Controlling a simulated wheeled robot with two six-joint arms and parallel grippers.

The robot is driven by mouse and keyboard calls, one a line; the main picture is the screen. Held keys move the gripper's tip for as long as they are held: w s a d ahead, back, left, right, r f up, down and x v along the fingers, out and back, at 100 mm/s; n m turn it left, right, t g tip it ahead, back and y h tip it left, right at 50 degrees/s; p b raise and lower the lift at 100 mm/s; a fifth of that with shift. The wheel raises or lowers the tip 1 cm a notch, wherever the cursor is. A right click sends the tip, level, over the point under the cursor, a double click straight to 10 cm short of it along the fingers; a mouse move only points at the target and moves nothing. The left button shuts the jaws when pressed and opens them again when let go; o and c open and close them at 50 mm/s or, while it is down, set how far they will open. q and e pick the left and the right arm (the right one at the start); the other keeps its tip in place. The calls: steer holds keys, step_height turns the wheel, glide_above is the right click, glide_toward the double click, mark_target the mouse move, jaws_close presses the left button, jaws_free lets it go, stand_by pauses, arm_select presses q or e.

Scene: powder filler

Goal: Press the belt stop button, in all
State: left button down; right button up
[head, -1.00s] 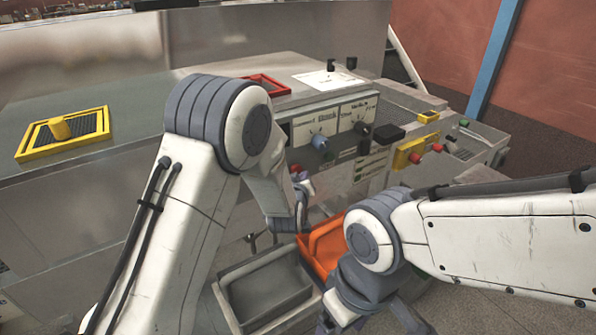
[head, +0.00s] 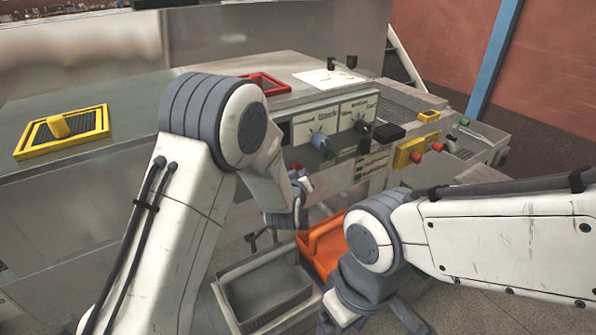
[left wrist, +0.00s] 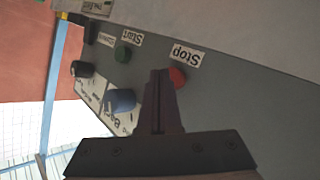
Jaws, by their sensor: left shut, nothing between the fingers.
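The red stop button (left wrist: 178,77) sits beside a "Stop" label on the grey panel in the left wrist view. My left gripper (left wrist: 160,74) is shut and empty, its fingertips right beside the button and overlapping its edge in that view. I cannot tell whether they touch it. In the head view a small red part (head: 296,167) shows just above my left gripper (head: 304,180), whose own arm hides much of the panel there. My right gripper (head: 370,318) hangs low at the bottom edge, its fingertips cut off or unclear.
A green start button (left wrist: 123,53), a blue knob (left wrist: 121,99) and a black knob (left wrist: 82,69) are on the same panel. An orange tray (head: 318,250) and a grey bin (head: 240,310) are below. A yellow box with a red button (head: 437,147) is at the right.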

arm_select(q)
steer(key=shift+w+a, duration=0.3)
steer(key=shift+w, duration=0.15)
stand_by(0.8)
steer(key=shift+s+d, duration=0.1)
stand_by(0.3)
steer(key=shift+s+d+b, duration=0.4)
steer(key=shift+s+b, duration=0.05)
steer(key=shift+s, duration=0.2)
steer(key=shift+s+d+b, duration=0.2)
steer(key=shift+s+d, duration=0.55)
steer(key=shift+s, duration=0.25)
steer(key=shift+s+d+b, duration=0.2)
steer(key=shift+s+d, duration=0.55)
steer(key=shift+s, duration=0.25)
